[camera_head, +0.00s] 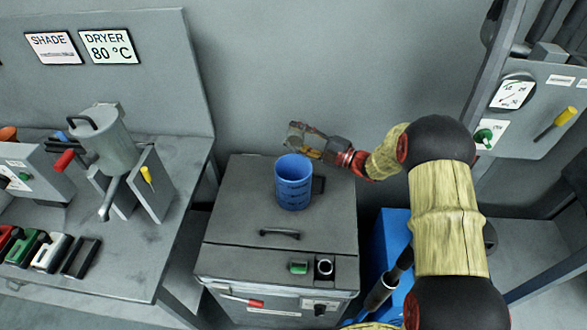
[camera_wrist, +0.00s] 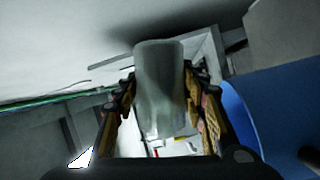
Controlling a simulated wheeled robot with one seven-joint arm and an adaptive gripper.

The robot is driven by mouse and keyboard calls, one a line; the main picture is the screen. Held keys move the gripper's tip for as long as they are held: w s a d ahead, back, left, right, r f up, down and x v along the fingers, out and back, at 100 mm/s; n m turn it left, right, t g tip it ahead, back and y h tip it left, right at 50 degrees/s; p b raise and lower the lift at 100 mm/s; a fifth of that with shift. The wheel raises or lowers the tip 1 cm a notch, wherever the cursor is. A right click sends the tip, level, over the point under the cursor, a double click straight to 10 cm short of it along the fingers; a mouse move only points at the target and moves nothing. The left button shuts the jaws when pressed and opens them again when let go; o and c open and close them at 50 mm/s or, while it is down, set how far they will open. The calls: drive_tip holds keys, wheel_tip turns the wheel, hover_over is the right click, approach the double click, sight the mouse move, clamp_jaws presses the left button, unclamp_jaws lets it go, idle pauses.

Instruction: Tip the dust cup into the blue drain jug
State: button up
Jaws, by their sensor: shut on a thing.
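The blue drain jug (camera_head: 292,188) stands upright, open at the top, on the grey cabinet. My gripper (camera_head: 300,138) is just behind and above its rim, reaching in from the right. In the wrist view my gripper (camera_wrist: 163,105) is shut on a grey, cloudy cup (camera_wrist: 160,85), the dust cup, held between both fingers. The curved blue jug wall (camera_wrist: 236,105) shows close beside the right finger. The cup is hard to make out in the head view, and its contents cannot be told.
The grey cabinet (camera_head: 235,220) has a handle (camera_head: 279,234) and a green switch (camera_head: 299,267) in front of the jug. A bench at left holds a grey hopper (camera_head: 112,150). A blue box (camera_head: 392,235) stands right of the cabinet, partly behind my arm.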

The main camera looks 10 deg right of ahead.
sight(295, 139)
drive_tip(key=shift+s+r+n+b, duration=0.1)
drive_tip(key=shift+s+n+b, duration=0.2)
drive_tip(key=shift+b, duration=0.35)
drive_tip(key=shift+s+a+f+n+y+b, duration=0.15)
drive_tip(key=shift+f+n+y+b, duration=0.5)
drive_tip(key=shift+b, duration=1.75)
drive_tip(key=shift+s+r+n+y, duration=0.3)
drive_tip(key=shift+r+n, duration=0.2)
drive_tip(key=shift+n, duration=0.6)
drive_tip(key=shift+s+r+n+y, duration=0.2)
drive_tip(key=shift+r+n+y, duration=0.25)
drive_tip(key=shift+n, duration=0.6)
drive_tip(key=shift+s+a+r+n+g+y+b, duration=0.1)
drive_tip(key=shift+s+r+n+g+y, duration=0.2)
drive_tip(key=shift+n, duration=0.65)
drive_tip(key=shift+s+a+r+n+g+y+b, duration=0.1)
drive_tip(key=shift+s+n+g+y, duration=0.2)
drive_tip(key=shift+n, duration=0.6)
drive_tip(key=shift+s+r+n+g+y+b, duration=0.15)
drive_tip(key=shift+s+n+g+y, duration=0.2)
drive_tip(key=shift+n, duration=0.6)
